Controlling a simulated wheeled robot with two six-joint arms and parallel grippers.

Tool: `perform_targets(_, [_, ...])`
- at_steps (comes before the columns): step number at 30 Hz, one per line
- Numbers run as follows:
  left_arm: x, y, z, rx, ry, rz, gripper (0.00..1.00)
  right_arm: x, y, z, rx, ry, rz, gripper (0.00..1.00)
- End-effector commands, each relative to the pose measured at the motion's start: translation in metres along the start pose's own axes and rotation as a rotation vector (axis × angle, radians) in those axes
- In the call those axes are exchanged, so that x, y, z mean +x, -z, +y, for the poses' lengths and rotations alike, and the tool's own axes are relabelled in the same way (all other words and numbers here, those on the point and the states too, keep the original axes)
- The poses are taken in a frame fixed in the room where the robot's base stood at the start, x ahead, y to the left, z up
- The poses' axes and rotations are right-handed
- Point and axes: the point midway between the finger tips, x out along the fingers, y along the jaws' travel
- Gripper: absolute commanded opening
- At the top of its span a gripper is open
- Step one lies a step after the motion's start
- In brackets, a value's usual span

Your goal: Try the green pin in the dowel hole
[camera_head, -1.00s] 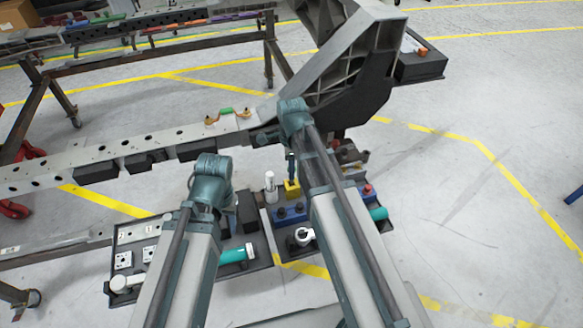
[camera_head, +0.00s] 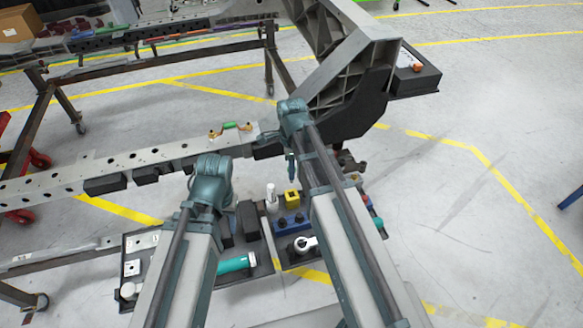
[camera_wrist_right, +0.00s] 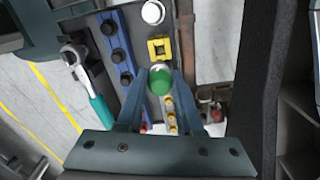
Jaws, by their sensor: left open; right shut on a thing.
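My right gripper (camera_wrist_right: 160,88) is shut on the green pin (camera_wrist_right: 160,79), whose round end shows between the fingers in the right wrist view. In the head view this gripper (camera_head: 291,168) points down at the near side of the chassis beam, above the parts tray. The pin is hard to make out there. My left gripper (camera_head: 226,198) is open and hangs beyond its wrist, its fingers mostly hidden. The grey chassis beam (camera_head: 150,156) has several dark holes along it; I cannot tell which is the dowel hole.
A tray (camera_head: 262,262) below holds a yellow block (camera_head: 291,199), a blue block (camera_head: 290,223), a white cylinder (camera_head: 271,196) and a teal-handled tool (camera_head: 236,264). A large ribbed casting (camera_head: 345,75) rises beyond my right wrist. Open floor lies to the right.

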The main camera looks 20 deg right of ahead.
Motion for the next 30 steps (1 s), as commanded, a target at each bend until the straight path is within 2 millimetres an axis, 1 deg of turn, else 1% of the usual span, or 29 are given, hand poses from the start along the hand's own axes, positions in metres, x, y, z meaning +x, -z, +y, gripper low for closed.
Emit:
perform_targets(1, [-0.006,0.000,-0.001,0.000,0.000,0.000,0.50,-0.006,0.000,0.000,0.000,0.000,0.000,0.00])
perform_targets(3, [-0.010,-0.001,-0.001,0.000,0.000,0.000,0.50,-0.011,0.000,0.000,0.000,0.000,0.000,0.00])
perform_targets(27, [-0.056,-0.003,-0.005,-0.001,0.000,0.000,0.50,-0.056,0.000,0.000,0.000,0.000,0.000,0.00])
perform_targets(30, [-0.058,-0.003,-0.006,-0.001,0.000,0.000,0.50,-0.058,0.000,0.000,0.000,0.000,0.000,0.00])
